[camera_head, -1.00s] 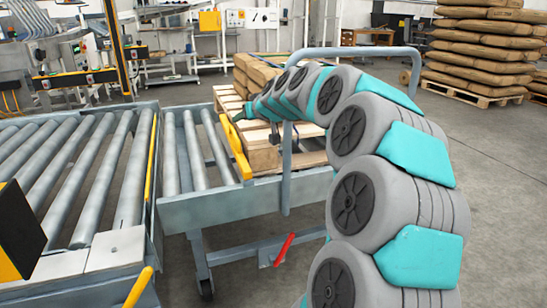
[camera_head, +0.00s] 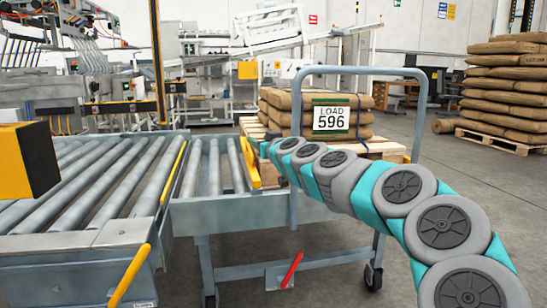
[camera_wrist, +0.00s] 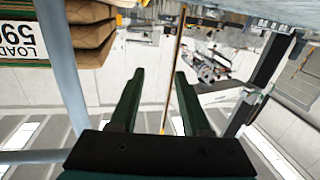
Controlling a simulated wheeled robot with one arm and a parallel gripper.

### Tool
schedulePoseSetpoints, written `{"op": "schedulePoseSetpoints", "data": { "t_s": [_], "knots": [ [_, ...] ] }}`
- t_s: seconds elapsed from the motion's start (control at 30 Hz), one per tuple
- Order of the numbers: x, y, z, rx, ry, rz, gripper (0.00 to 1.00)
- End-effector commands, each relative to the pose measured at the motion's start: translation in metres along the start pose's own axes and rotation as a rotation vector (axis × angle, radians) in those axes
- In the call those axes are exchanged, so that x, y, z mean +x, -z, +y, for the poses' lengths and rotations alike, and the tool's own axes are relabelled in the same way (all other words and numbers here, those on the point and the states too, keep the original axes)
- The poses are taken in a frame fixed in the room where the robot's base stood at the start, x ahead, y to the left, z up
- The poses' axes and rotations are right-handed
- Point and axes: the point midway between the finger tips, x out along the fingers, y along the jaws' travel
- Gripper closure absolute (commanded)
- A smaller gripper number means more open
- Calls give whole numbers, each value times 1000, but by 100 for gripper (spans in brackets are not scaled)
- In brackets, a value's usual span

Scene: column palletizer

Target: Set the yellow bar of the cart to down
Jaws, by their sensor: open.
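The cart (camera_head: 240,209) stands at the end of the roller conveyor, with rollers on top and a tall grey handle frame. Its yellow bar (camera_head: 250,164) rises slanted above the cart's deck, between the rollers and the pallet. My gripper (camera_head: 266,147) is at the end of my arm, close to the bar's right side in the head view; its fingers are too small there to make out. In the wrist view my gripper (camera_wrist: 158,85) is open, with nothing between its two dark fingers. I cannot tell whether it touches the bar.
A pallet with brown sacks (camera_head: 285,110) and a "LOAD 596" sign stands behind my arm. The handle frame (camera_head: 362,71) rises near my arm. A red lever (camera_head: 291,270) is low on the cart. The conveyor (camera_head: 85,185) is at left.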

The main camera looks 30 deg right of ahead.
Motion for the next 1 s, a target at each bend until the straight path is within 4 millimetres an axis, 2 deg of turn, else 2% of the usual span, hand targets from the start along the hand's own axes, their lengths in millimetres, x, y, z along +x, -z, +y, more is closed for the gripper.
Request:
{"op": "schedulePoseSetpoints", "data": {
  "t_s": [0.13, 0.53, 0.87, 0.97, 1.0],
  "knots": [
    [3, -5, -6, -3, 3, 26, 53],
    [-32, -2, -3, -5, -2, 25, 53],
    [-34, -2, -3, -4, -1, 24, 53],
    [-35, -2, -7, -4, 8, 22, 62],
    [-37, -2, -15, -5, 26, 17, 66]
  ]
}}
